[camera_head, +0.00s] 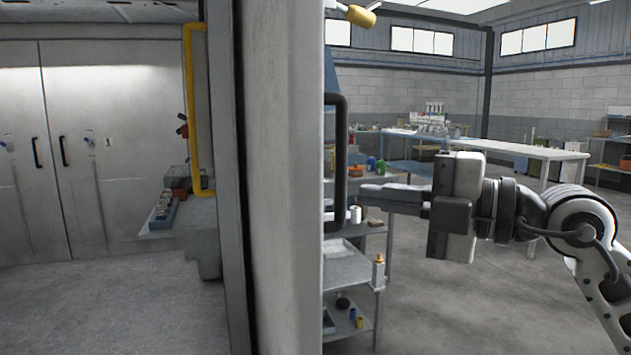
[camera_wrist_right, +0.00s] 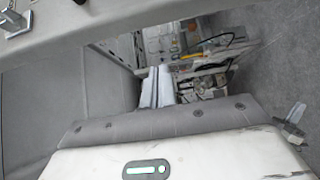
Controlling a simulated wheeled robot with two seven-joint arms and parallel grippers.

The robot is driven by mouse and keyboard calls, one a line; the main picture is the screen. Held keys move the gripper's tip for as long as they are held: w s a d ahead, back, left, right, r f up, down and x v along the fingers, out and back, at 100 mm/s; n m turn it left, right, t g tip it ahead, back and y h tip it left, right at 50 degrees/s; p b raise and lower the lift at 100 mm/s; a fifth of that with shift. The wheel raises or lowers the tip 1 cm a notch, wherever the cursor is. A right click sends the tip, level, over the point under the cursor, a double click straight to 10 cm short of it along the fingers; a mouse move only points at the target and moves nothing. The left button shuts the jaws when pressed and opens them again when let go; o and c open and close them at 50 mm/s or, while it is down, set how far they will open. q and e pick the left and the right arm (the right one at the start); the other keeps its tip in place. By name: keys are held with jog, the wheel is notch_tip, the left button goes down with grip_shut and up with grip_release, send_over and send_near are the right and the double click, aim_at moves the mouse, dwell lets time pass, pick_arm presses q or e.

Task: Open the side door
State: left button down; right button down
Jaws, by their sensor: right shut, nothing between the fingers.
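The side door (camera_head: 285,180) is a tall pale grey panel seen nearly edge-on in the middle of the head view. A black bar handle (camera_head: 341,160) stands out from its right face. To the panel's left is an opening into a grey interior. My right gripper (camera_head: 367,190) comes in from the right, its fingers pointing left at the lower part of the handle. It is shut and empty; whether the tips touch the handle I cannot tell. The fingers (camera_wrist_right: 156,86) lie side by side in the right wrist view. My left gripper is out of view.
A yellow bar (camera_head: 194,110) runs upright inside the opening, with grey double doors (camera_head: 95,150) at the back. A shelf cart (camera_head: 352,268) with small items stands behind my right gripper. A long white table (camera_head: 520,148) is farther back. The floor at right is clear.

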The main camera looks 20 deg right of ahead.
aim_at(291, 179)
jog(key=x, duration=0.3)
jog(key=w+p+x, duration=0.1)
jog(key=x, duration=0.2)
jog(key=d+x, duration=0.1)
jog(key=x, duration=0.2)
jog(key=shift+w+p, duration=0.3)
jog(key=shift+w, duration=0.7)
jog(key=shift+w, duration=0.1)
